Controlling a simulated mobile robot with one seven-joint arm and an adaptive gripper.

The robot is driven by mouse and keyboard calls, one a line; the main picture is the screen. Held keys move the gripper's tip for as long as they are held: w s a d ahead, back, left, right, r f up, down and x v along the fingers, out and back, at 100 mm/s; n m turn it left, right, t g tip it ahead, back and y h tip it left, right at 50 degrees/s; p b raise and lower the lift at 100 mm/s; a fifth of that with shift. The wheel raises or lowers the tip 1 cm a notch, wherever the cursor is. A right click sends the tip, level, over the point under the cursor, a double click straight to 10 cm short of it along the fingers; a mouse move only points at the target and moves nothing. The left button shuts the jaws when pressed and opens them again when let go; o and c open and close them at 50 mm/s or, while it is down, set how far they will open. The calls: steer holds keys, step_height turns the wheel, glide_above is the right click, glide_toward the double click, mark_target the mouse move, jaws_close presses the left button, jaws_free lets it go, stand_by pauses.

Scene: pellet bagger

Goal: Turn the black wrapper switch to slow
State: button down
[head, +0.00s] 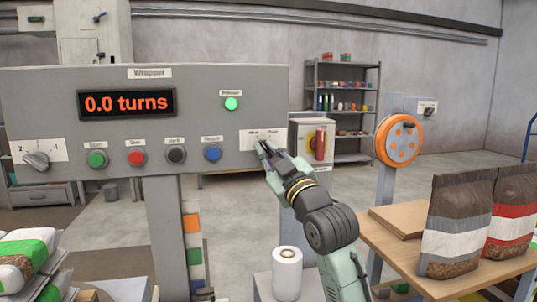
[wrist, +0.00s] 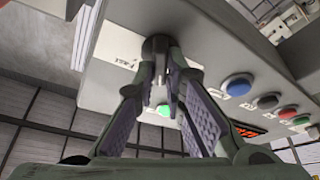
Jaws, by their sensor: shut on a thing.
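The black wrapper switch (wrist: 156,46) sits on the underside-looking face of the grey panel in the wrist view, between my fingertips. In the head view my gripper (head: 264,147) is at the white two-word label plate (head: 262,134) at the panel's right end, and its fingers hide the switch there. In the wrist view my gripper (wrist: 160,78) is shut on the switch, one finger on each side. The label words are too small to read surely.
The grey wrapper panel (head: 220,78) also carries a display reading 0.0 turns (head: 127,103), a blue button (head: 212,153) and a grey selector knob (head: 37,160). A white film roll (head: 287,272) stands below my arm. A table with bags (head: 460,225) is at right.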

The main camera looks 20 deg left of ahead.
steer(key=shift+w+d+r, duration=0.2)
steer(key=c, duration=1.8)
jaws_free()
steer(key=shift+f, duration=0.1)
steer(key=shift+c, duration=0.2)
steer(key=shift+o, duration=0.9)
steer(key=shift+a+f, duration=0.15)
steer(key=shift+a, duration=0.1)
steer(key=shift+s, duration=0.1)
steer(key=v, duration=1.2)
